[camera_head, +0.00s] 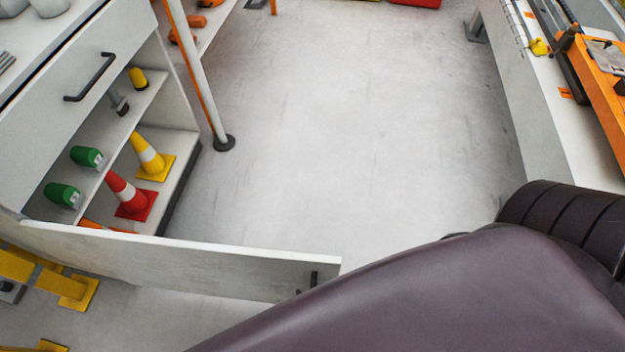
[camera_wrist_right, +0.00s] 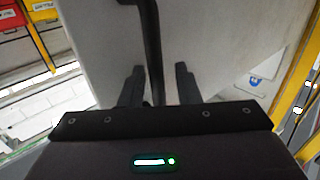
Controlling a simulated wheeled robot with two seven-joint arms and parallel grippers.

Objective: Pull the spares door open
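The spares door (camera_head: 190,262) is a pale grey panel at the lower left in the head view. It stands swung out wide from the cabinet, whose shelves show. Its dark handle (camera_head: 313,278) is near the free end. In the right wrist view a dark bar handle (camera_wrist_right: 152,45) runs down a pale panel (camera_wrist_right: 215,45). My right gripper (camera_wrist_right: 159,88) is open, its two fingers apart on either side of the bar, which lies nearer the left finger. I cannot tell whether they touch. In the head view my right arm covers the lower right. My left gripper is not in view.
The cabinet holds a red cone (camera_head: 128,195), a yellow cone (camera_head: 150,158) and green items (camera_head: 64,195). A closed drawer (camera_head: 85,65) is above. A post (camera_head: 200,85) stands beside the cabinet. The central floor is clear. A bench (camera_head: 540,110) lines the right.

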